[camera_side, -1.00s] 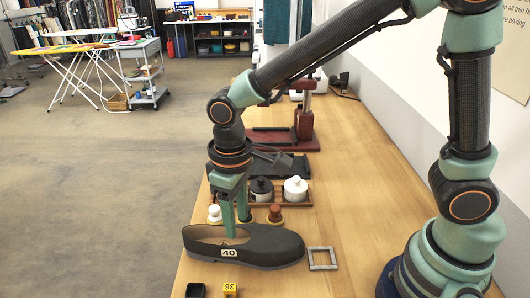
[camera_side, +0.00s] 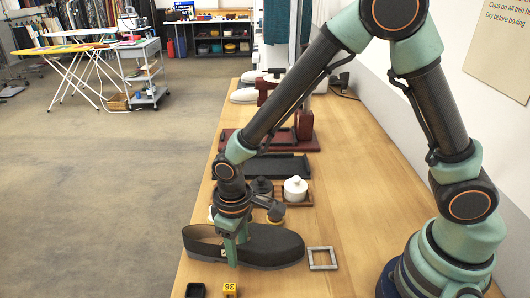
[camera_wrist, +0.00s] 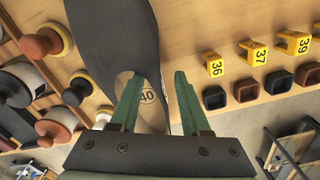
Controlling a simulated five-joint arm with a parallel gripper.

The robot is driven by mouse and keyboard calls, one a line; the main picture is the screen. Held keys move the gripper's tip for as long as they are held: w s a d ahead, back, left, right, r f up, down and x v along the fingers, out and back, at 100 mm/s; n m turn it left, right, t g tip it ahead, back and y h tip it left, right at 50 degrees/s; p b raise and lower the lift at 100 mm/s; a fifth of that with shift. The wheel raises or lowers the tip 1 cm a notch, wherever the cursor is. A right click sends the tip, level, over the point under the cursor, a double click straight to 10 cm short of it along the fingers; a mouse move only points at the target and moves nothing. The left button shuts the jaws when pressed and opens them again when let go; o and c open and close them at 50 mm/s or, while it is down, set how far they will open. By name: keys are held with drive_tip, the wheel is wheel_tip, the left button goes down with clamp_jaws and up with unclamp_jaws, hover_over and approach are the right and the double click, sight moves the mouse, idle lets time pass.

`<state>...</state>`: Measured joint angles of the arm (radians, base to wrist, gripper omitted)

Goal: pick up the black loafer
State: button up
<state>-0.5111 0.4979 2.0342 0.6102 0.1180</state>
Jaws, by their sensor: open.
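The black loafer (camera_side: 275,245) lies sole-down across the wooden table in the side view, toe to the right and opening to the left. In the wrist view the loafer (camera_wrist: 105,40) runs up and left, with a pale "40" label near the fingers. My gripper (camera_side: 235,250) is open and low at the loafer's opening. One finger is in front of the near side wall, over most of the label; the other appears to reach into the opening, its tip hidden. In the wrist view my gripper (camera_wrist: 158,76) has its fingers apart on either side of that wall.
A grey square frame (camera_side: 322,258) lies right of the toe. A yellow "36" tag (camera_side: 230,289) and a dark cup (camera_side: 196,290) are in front. A white lidded jar (camera_side: 295,188) stands behind on a wooden tray.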

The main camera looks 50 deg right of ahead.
clamp_jaws()
idle(1.4)
